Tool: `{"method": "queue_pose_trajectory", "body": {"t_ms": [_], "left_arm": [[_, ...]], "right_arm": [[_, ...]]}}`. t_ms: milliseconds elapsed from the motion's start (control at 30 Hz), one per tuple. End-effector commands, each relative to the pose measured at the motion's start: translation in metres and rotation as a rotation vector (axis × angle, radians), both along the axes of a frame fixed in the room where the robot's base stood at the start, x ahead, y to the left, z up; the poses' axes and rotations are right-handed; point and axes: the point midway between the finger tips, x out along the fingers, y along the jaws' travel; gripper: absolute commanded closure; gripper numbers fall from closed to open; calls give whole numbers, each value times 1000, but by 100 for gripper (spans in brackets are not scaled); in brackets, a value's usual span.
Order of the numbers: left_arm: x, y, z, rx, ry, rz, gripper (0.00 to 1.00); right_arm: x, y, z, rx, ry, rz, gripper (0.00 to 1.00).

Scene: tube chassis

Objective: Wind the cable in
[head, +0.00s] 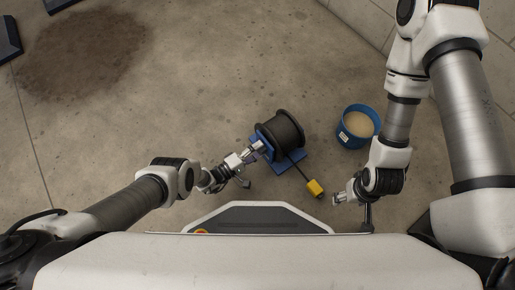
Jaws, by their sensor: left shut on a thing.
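A cable reel with a black drum (284,131) sits on a blue base (292,162) on the floor, right of centre. A short dark line, which looks like the cable, runs from the drum to a yellow block (315,188). My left gripper (243,161) is at the reel's left side, shut on what looks like its metal crank (257,148). The exact contact is too small to see. My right gripper (346,198) hangs to the right of the yellow block, apart from it. Its jaws are not clear.
A blue bucket (357,125) with pale contents stands right of the reel, near my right arm. A dark stain (82,52) marks the concrete floor at upper left. Dark blue objects (8,38) lie at the far left edge. A wall (365,18) rises at upper right.

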Motion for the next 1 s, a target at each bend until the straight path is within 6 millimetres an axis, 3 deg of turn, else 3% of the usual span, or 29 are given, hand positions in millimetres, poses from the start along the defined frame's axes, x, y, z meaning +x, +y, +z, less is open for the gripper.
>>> {"method": "queue_pose_trajectory", "body": {"t_ms": [1000], "left_arm": [[0, 0, -1, 520, -712, 1, 88]], "right_arm": [[0, 0, 11, 0, 0, 0, 35]]}}
